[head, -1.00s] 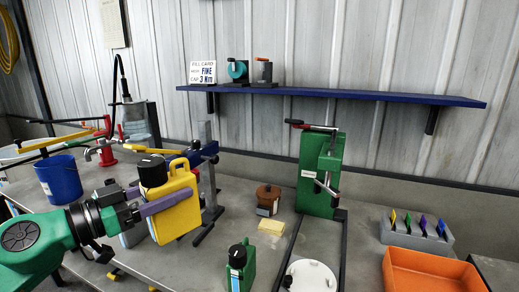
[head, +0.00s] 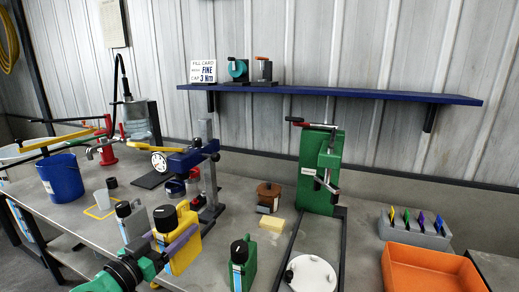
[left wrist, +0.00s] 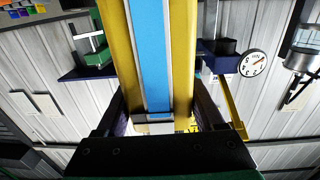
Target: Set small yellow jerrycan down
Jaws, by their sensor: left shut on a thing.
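The small yellow jerrycan (head: 186,258) has a black cap and stands roughly upright low over the front of the bench. My left gripper (head: 178,241) is shut on it, with a purple-grey finger across its side. In the left wrist view the yellow jerrycan (left wrist: 182,50), with a blue stripe down its face, fills the middle between my fingers (left wrist: 160,112). Its base is hidden in the head view, so I cannot tell whether it touches the bench. My right gripper is not in view.
A grey jerrycan (head: 130,226) stands close left of the yellow one, and a green jerrycan (head: 247,273) to its right. Behind are a blue-headed stand (head: 209,185) and a yellow sponge (head: 272,225). A yellow outline (head: 97,213) lies left on the bench, near a blue bucket (head: 62,183).

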